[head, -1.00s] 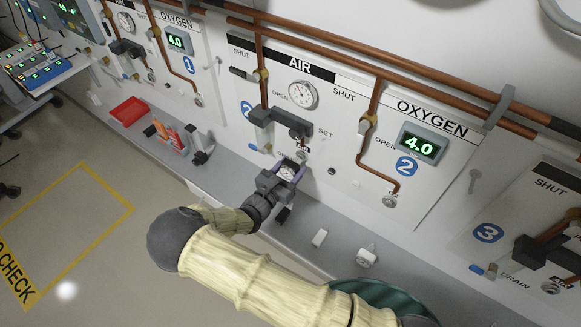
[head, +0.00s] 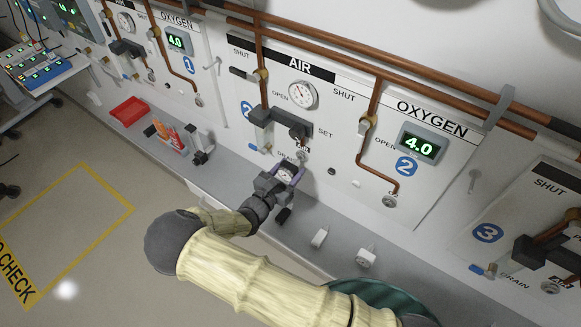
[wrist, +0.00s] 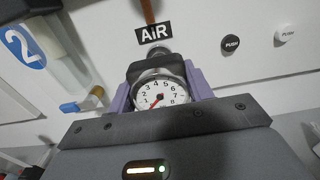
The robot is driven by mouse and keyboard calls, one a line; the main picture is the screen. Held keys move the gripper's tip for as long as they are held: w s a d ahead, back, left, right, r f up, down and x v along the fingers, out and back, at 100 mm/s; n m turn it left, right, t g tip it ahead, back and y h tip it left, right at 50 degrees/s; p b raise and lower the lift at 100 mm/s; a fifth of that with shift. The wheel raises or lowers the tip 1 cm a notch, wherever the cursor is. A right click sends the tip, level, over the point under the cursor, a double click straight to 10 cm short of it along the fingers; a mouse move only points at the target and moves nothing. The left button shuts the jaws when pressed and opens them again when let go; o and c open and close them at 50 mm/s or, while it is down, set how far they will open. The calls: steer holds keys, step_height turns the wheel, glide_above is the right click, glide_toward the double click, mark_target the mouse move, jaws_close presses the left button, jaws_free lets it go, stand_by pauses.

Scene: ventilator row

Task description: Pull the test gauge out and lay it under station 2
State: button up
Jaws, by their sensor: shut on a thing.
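The test gauge (wrist: 160,96) is a small round white dial with numbers, a red needle and a dark metal body. My gripper (head: 287,174) is shut on it, with its purple fingers on both sides of the dial in the wrist view. The gauge is just in front of the wall outlet under the small AIR label (wrist: 154,33), in station 2's air panel. The fingers and gauge body partly hide the outlet, and I cannot tell whether they still touch. Station 2 is marked by a blue 2 badge (head: 406,166) on the oxygen panel.
A grey shelf (head: 240,187) runs under the panels. A red tray (head: 128,111), a red-and-white item (head: 170,138) and a dark clamp-like item (head: 199,150) are on its left. Two small white fittings (head: 320,238) (head: 366,257) lie right of my gripper. Copper pipes and dark valve blocks (head: 281,122) project above.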

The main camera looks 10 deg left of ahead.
mark_target(285, 176)
steer(key=shift+v, duration=0.85)
stand_by(0.7)
steer(key=shift+p+v, duration=0.3)
steer(key=shift+v, duration=2.95)
